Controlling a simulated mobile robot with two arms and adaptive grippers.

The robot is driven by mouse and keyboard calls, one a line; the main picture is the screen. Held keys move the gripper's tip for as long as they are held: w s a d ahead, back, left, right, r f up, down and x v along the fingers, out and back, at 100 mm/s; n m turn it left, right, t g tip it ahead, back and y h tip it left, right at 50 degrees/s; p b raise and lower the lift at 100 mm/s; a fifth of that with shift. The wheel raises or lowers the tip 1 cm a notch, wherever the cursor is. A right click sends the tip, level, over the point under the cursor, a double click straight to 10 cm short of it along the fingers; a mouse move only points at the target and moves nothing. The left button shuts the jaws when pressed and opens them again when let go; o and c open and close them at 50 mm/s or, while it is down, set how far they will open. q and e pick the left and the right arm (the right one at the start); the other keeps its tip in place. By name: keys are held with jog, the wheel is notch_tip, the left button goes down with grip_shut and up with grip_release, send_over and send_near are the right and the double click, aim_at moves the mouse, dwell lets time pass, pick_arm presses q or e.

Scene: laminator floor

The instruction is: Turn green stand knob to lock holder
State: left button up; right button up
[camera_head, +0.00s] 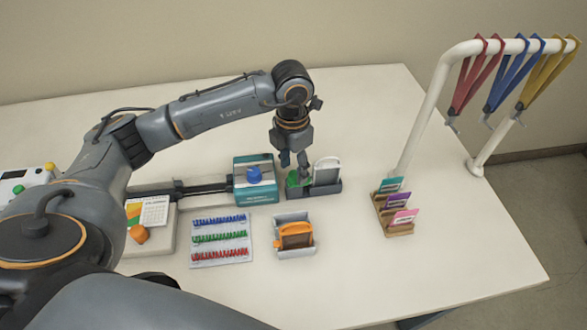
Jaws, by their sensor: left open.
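My left gripper (292,162) points straight down, open, with its fingertips right at the green knob (292,180). The fingers partly hide the knob, and I cannot tell whether they touch it. The knob is at the left end of a dark grey stand (322,190). A white-framed holder (327,170) stands upright in this stand, to the right of the knob. My right gripper is out of view.
A teal machine with a blue knob (254,175) stands close left of the stand. In front are a grey tray with an orange-topped brown piece (295,237) and a sheet of coloured clips (221,239). A wooden card rack (395,229) and a white lanyard rail (424,108) are right.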

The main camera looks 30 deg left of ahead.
aim_at(293, 173)
pick_arm(q)
notch_tip(293, 173, up, 10)
jog(key=shift+a+r, duration=0.15)
jog(key=shift+r, duration=0.1)
jog(key=shift+f, duration=0.1)
dwell(0.5)
